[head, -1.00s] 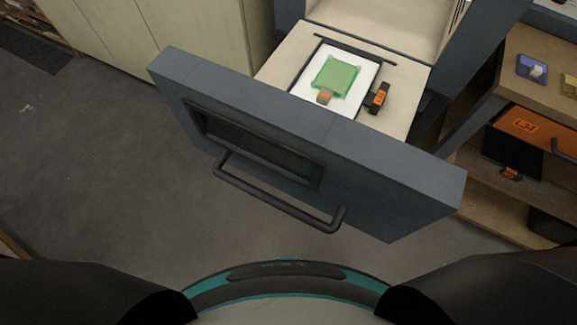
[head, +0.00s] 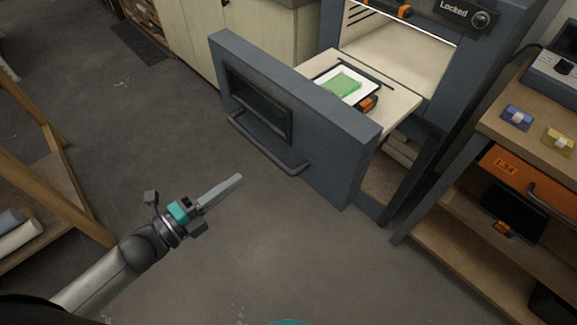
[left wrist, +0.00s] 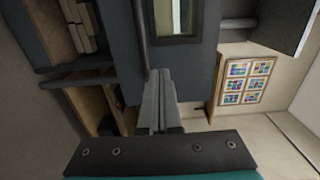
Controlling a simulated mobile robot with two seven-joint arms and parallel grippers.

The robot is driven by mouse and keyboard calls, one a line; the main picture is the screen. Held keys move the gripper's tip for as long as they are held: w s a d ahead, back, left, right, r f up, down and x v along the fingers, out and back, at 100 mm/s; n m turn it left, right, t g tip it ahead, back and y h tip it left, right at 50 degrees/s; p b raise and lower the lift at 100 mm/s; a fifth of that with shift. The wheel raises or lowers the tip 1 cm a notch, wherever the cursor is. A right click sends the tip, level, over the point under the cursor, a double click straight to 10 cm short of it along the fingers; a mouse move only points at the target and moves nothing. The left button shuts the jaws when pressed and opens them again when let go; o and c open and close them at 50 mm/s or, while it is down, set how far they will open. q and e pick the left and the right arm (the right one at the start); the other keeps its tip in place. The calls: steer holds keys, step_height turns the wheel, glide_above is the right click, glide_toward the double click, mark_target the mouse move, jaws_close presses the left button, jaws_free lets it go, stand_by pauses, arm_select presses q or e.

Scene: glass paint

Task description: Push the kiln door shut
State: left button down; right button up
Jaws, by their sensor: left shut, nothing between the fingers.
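The kiln door (head: 325,151) is a thick blue-grey panel with a dark window and a bar handle (head: 268,146). It stands pulled out in front of the kiln (head: 400,57), with a pale shelf (head: 402,99) behind it. A green glass piece (head: 342,85) lies on a white sheet on that shelf. My left gripper (head: 238,178) is shut and empty, in front of the door and apart from it in the head view. In the left wrist view the shut fingers (left wrist: 157,98) point toward the door (left wrist: 198,60) and its handle. My right gripper is not in view.
A wooden bench (head: 535,118) with an orange drawer stands to the right of the kiln. Pale cabinets (head: 195,40) stand at the back left. A wooden rack (head: 62,190) is at the left edge. The grey floor before the door is clear.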

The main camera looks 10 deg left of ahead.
arm_select(q)
glide_toward(292, 140)
steer(key=x, duration=0.7)
steer(key=shift+r, duration=0.1)
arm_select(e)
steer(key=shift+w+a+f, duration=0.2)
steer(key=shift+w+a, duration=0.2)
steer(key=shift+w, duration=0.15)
